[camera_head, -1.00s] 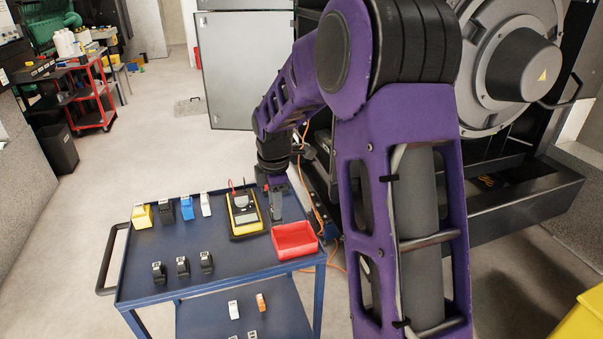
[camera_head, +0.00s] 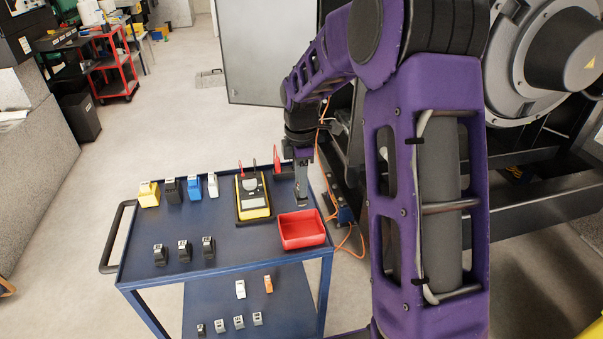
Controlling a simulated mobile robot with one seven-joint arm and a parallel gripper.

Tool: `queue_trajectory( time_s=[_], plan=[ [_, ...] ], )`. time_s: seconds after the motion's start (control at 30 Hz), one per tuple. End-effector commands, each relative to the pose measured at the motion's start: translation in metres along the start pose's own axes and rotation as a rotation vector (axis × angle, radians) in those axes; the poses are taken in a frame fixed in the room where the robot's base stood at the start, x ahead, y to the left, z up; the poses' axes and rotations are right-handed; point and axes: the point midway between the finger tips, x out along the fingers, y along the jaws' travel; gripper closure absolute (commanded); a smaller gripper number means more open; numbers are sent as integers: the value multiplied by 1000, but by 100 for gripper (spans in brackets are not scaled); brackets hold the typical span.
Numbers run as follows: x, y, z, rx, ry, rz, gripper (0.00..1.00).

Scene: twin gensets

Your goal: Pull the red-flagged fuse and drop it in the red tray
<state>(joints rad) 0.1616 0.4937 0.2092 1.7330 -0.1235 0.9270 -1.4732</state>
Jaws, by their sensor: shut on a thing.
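The red tray (camera_head: 303,243) sits at the right front corner of the blue cart's top and looks empty. My gripper (camera_head: 302,198) points down above the cart's right side, just behind the tray in the picture. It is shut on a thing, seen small. The exact grip is too small to make out. The gripper is not over the tray's opening in this view.
A yellow multimeter (camera_head: 253,197) lies left of the gripper. Yellow, black, blue and white blocks (camera_head: 191,187) stand behind, and 3 black ones (camera_head: 184,251) stand in front. The cart's lower shelf holds several small parts. Genset frame and orange cables (camera_head: 322,165) are at right.

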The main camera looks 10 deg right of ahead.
Motion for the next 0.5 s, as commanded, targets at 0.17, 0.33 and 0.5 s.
queue_trajectory(
  time_s=[0.17,0.33,0.5],
  plan=[
    [23,-1,0,0,0,-3,100],
    [42,-1,-1,-1,0,-2,100],
    [59,0,0,-1,0,-1,100]
  ],
)
